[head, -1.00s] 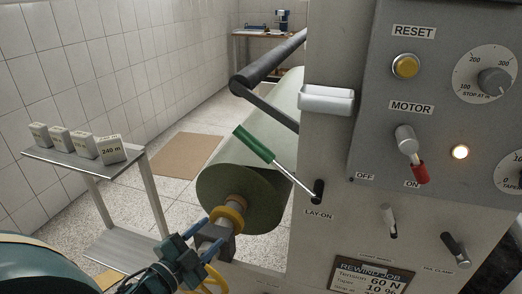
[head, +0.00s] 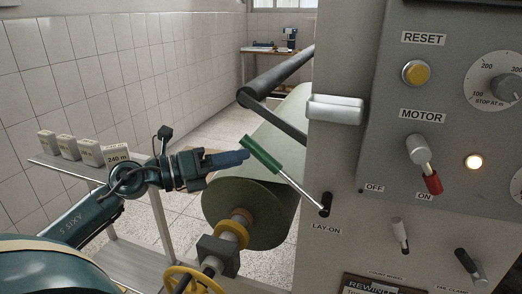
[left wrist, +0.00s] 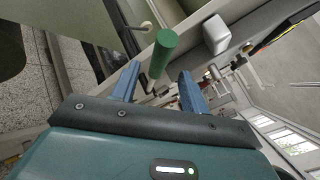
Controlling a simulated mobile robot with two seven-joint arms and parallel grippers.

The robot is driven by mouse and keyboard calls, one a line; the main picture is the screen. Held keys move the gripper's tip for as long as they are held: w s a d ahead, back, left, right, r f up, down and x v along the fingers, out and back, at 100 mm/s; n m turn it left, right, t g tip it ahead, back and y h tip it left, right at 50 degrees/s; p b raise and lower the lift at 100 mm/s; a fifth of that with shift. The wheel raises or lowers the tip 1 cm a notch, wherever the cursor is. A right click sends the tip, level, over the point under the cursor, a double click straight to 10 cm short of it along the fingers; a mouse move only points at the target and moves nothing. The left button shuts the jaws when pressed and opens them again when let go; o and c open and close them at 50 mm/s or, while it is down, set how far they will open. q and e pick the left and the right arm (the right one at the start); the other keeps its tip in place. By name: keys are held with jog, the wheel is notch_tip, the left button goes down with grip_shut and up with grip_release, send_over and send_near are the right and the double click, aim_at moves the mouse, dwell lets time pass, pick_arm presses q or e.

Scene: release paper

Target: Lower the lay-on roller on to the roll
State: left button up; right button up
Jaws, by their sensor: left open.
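The lay-on lever has a green handle (head: 262,154) on a thin metal rod, tilted up and left from its pivot above the LAY-ON label. The dark lay-on roller (head: 282,74) sits at the upper side of the pale green roll (head: 240,205); whether they touch is unclear. My left gripper (head: 246,156) is open, its blue fingers pointing right at the handle. In the left wrist view the green handle (left wrist: 165,50) appears between and just beyond the open fingertips (left wrist: 158,80); contact is not clear. My right gripper is not in view.
The grey machine panel (head: 345,150) with knobs and a lit lamp (head: 473,161) fills the right side. A yellow handwheel (head: 192,279) and core shaft are below the gripper. A shelf with several labelled blocks (head: 90,152) stands at left.

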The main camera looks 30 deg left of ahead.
aim_at(253, 154)
pick_arm(q)
jog(key=p+x, duration=0.1)
jog(key=x, duration=0.3)
jog(key=shift+w+d+r, duration=0.15)
jog(key=shift+w, duration=0.15)
jog(key=shift+p+x, duration=0.35)
jog(key=shift+x, duration=0.5)
grip_shut()
jog(key=shift+f, duration=0.2)
